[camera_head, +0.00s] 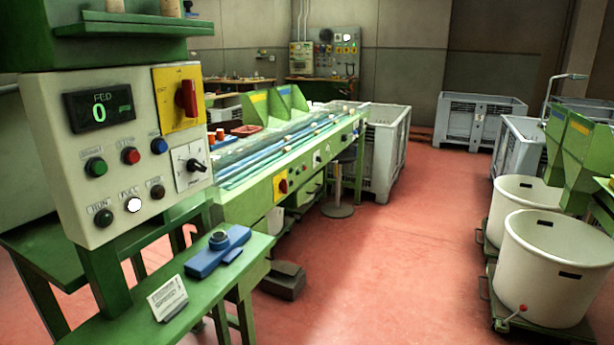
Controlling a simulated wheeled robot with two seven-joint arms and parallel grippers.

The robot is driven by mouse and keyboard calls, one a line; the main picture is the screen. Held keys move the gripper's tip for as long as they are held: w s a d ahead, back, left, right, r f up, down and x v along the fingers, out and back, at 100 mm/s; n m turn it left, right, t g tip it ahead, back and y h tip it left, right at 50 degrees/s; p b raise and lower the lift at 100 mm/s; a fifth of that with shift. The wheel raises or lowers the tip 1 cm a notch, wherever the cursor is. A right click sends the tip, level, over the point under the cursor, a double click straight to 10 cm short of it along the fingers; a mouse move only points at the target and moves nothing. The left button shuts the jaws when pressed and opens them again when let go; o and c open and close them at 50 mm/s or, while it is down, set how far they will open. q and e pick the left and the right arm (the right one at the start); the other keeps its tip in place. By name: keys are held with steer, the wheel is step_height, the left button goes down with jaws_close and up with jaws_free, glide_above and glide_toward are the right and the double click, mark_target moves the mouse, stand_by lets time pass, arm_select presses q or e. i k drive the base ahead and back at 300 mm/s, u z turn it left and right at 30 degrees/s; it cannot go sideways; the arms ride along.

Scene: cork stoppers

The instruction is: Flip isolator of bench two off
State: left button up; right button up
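A cream control panel (60,150) stands close at the left. Its upper right corner carries a yellow plate (165,88) with a red rotary isolator handle (187,98), which looks upright. A second, smaller red isolator (283,186) on a yellow plate sits on the front of the green sorting bench (245,205) further back. Its handle position is too small to read. I cannot read a bench number on either one. Neither of my grippers is in view.
The panel has a display (98,107) reading 0, several push buttons and a black dial (195,165). White tubs (555,270) stand at right. The red floor (400,240) between is clear.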

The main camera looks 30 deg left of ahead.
mark_target(283, 185)
steer(key=u, duration=0.4)
steer(key=i, duration=0.9)
steer(key=z, duration=0.6)
steer(key=i, duration=1.05)
steer(key=u, duration=0.6)
steer(key=i, duration=0.65)
steer(key=u, duration=0.5)
